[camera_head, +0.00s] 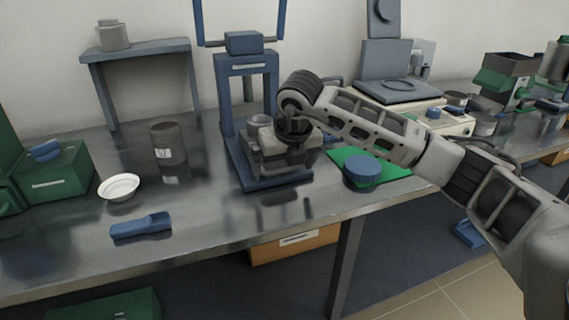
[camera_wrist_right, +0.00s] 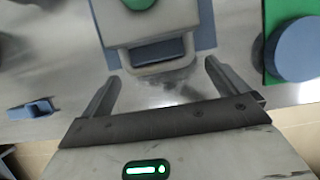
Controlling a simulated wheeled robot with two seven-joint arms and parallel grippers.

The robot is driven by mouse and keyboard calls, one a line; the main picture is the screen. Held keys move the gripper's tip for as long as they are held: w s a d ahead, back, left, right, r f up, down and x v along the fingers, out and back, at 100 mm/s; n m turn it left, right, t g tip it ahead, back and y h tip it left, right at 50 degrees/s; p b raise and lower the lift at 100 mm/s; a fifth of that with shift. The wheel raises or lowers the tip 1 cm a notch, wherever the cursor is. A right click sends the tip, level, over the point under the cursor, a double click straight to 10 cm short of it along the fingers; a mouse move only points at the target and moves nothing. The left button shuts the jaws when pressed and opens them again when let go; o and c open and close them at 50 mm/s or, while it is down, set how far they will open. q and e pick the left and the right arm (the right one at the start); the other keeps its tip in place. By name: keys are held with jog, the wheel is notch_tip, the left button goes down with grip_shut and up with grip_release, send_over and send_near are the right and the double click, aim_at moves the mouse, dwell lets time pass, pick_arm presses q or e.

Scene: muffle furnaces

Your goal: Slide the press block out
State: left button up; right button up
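The blue press frame (camera_head: 247,100) stands on the metal bench, with the pale press block (camera_head: 268,152) low on its base. My right gripper (camera_head: 293,130) is in front of the block and hides part of it. In the right wrist view the block (camera_wrist_right: 122,32) shows a looped handle (camera_wrist_right: 158,68) facing me and a green round part (camera_wrist_right: 138,4) on top. My left gripper is not in view.
A blue round container (camera_head: 362,172) on a green mat (camera_head: 395,171) stands right of the press. A white bowl (camera_head: 119,187), a dark cup (camera_head: 168,145) and a blue tool (camera_head: 141,226) are on the left. The bench front edge is close to the press base.

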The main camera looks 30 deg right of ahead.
jog(key=v, duration=1.6)
jog(key=shift+p, duration=0.4)
jog(key=shift+a, duration=0.15)
